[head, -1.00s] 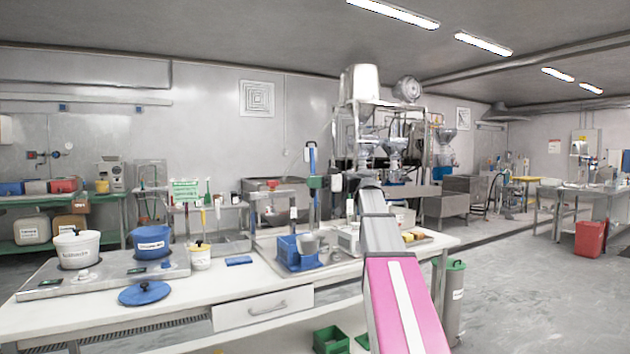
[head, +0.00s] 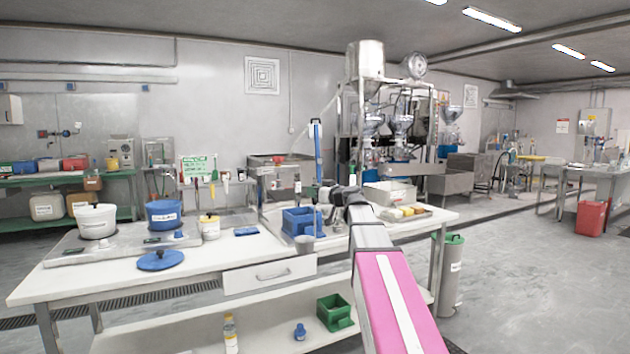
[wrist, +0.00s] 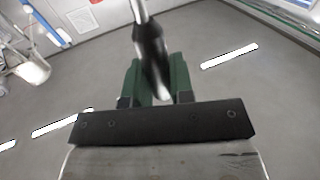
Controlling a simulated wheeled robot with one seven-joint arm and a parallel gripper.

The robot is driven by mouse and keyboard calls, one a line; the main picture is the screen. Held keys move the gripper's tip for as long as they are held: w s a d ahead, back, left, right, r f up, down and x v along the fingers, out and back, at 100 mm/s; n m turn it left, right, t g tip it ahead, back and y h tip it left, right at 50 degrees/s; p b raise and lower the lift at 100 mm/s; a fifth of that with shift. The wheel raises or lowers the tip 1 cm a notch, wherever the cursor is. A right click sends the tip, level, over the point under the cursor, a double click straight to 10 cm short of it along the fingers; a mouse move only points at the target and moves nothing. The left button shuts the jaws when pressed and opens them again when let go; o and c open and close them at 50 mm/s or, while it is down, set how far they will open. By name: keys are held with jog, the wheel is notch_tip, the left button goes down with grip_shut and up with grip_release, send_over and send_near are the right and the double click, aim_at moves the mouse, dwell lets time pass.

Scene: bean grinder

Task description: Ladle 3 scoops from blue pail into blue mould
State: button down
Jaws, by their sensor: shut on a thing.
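The blue pail (head: 164,218) stands open on the steel unit at the left of the bench in the head view. A blue box (head: 291,222), which looks like the blue mould, stands near the bench's middle. My gripper (head: 324,196) is small and partly hidden by my arm, right of this box. In the wrist view its green fingers (wrist: 158,82) are shut on the dark handle of the ladle (wrist: 151,50). The ladle's grey cup (head: 303,243) hangs in front of the blue box. Its contents are not visible.
A white pail (head: 96,222) stands left of the blue pail. A tray of yellow pieces (head: 405,213) lies right.

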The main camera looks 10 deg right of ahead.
notch_tip(320, 180, down, 7)
jog(key=w+d+m+t+h, duration=0.1)
jog(key=d+m+t+h, duration=0.1)
jog(key=m+h, duration=0.4)
jog(key=t+h, duration=0.1)
jog(key=h, duration=0.2)
jog(key=shift+m+t+h, duration=0.3)
jog(key=shift+t, duration=0.1)
jog(key=shift+s+a+h, duration=0.15)
jog(key=shift+h, duration=0.15)
